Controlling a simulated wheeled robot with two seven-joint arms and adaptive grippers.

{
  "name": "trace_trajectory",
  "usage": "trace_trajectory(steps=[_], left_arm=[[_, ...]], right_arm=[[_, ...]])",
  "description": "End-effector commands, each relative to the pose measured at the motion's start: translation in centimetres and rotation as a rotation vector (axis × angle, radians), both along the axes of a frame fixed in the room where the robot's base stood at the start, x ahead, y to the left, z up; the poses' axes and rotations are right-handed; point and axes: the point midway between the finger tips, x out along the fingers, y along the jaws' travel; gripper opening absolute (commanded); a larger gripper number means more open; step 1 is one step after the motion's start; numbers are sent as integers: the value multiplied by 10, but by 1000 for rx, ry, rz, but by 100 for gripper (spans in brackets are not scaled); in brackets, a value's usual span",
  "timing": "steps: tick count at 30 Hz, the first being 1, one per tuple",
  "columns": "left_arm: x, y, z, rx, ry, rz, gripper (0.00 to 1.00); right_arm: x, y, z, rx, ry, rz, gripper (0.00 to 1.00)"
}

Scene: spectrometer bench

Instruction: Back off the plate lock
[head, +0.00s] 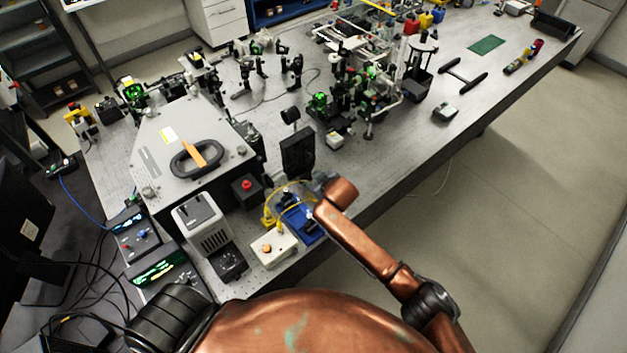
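My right arm comes in from the lower right, and its copper wrist ends over the front edge of the bench. The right gripper (323,184) shows only as a small dark grey part at the wrist's far end; its fingers are mostly hidden, so I cannot tell open from shut. Just left of it and below is a blue device (306,229) with a yellow cable, partly covered by my wrist. I cannot make out the plate lock for certain, nor whether the gripper touches anything. My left gripper is not in view.
A white box with an orange button (273,248) and a light grey unit (203,226) stand left of the blue device. A black upright panel (297,152) stands behind. A large grey housing (190,150) fills the bench's left. The floor at right is clear.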

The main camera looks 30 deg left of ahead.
Motion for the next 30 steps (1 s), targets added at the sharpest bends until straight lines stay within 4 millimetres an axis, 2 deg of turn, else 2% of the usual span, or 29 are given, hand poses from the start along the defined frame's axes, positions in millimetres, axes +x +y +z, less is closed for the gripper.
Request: trace_trajectory(steps=[2, 10, 20, 30], left_arm=[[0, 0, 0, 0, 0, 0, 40], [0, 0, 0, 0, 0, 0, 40], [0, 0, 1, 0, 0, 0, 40], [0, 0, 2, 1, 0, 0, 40]], right_arm=[[0, 0, 0, 0, 0, 0, 19], [0, 0, 0, 0, 0, 0, 0], [-1, 0, -1, -9, -16, 0, 0], [-6, 2, -4, -84, -196, 1, 0]])
